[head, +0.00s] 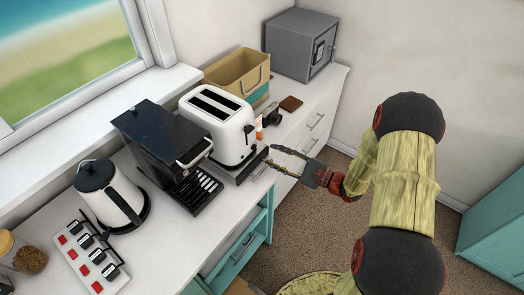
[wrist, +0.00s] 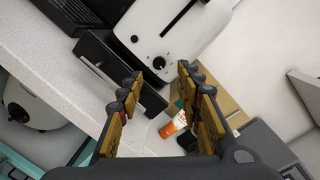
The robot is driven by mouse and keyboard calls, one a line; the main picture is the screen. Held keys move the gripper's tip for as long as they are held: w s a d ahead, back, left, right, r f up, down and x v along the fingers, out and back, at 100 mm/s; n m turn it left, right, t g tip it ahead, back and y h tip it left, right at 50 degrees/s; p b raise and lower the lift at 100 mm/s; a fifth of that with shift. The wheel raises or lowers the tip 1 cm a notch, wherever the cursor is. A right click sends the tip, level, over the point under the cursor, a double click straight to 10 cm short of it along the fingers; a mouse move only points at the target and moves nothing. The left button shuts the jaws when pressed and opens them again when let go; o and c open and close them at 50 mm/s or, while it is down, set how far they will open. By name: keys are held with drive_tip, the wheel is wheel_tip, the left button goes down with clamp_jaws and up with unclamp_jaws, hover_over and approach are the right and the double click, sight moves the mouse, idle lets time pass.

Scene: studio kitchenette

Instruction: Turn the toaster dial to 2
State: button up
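The white two-slot toaster (head: 214,125) stands on the counter, on a flat base with a dark front (head: 253,164). In the wrist view the toaster (wrist: 138,27) shows its front face with a small round dark dial (wrist: 158,64) low on it and a slot with a lever above. The dial's numbers and setting are too small to read. My gripper (head: 269,155) is open and empty, in front of the toaster face. In the wrist view its fingertips (wrist: 160,75) are spread either side of the dial's line, apparently short of touching it.
The black coffee machine (head: 160,140) stands left of the toaster. An orange-labelled bottle (head: 259,128), a dark camera-like object (head: 271,116) and a brown wallet-like item (head: 291,103) lie to its right. A basket (head: 238,75) and grey safe (head: 300,45) stand behind. A kettle (head: 110,195) is nearer.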

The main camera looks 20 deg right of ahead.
sight(255, 148)
drive_tip(key=shift+b+x, duration=0.3)
drive_tip(key=shift+x, duration=2.9)
drive_tip(key=shift+s, duration=0.1)
drive_tip(key=shift+c, duration=1.1)
clamp_jaws()
